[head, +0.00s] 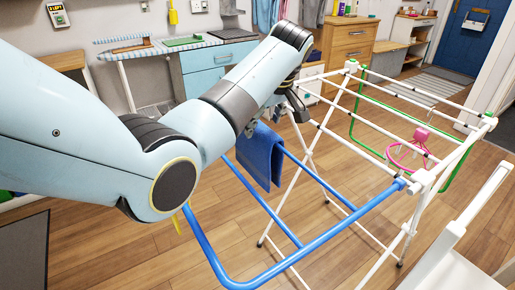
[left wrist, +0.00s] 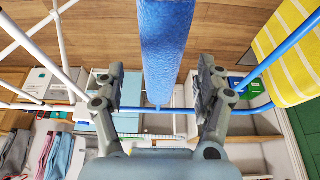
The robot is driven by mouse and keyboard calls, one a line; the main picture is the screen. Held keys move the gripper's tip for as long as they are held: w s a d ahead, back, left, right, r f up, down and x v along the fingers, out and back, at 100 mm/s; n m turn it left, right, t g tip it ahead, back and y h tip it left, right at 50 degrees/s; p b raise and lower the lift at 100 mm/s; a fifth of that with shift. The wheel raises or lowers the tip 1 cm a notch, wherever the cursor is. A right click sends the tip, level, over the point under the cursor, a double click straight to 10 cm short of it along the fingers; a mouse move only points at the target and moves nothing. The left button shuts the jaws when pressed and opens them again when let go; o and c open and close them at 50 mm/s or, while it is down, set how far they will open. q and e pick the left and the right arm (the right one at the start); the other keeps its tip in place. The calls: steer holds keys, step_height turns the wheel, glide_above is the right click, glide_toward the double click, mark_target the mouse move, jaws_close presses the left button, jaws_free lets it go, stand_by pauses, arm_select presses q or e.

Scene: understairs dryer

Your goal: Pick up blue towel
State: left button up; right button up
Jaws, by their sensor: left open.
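The blue towel (head: 261,155) hangs folded over a blue rail of the drying rack (head: 335,226), on the rack's left side. In the left wrist view the towel (left wrist: 167,45) is a narrow blue strip, seen edge-on, running down from the top centre. My left gripper (left wrist: 160,78) is open, with one finger on each side of the towel's line and a gap showing on both sides. In the head view my left gripper (head: 297,106) is small and dark, just above and right of the towel, partly hidden by my arm. My right gripper is not in view.
A yellow striped cloth (left wrist: 289,52) hangs on the right in the left wrist view. White rack rods and a pink hanger (head: 411,148) lie right of the towel. Behind stand an ironing board (head: 150,50) and wooden drawers (head: 348,42). Wooden floor is open around the rack.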

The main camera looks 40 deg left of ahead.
mark_target(257, 149)
arm_select(q)
steer(key=x, duration=0.5)
steer(key=shift+a, duration=0.3)
steer(key=shift+f, duration=0.1)
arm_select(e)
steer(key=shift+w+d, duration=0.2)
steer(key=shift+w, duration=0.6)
arm_select(q)
steer(key=shift+f, duration=0.15)
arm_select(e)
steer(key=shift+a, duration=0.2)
arm_select(q)
jaws_close()
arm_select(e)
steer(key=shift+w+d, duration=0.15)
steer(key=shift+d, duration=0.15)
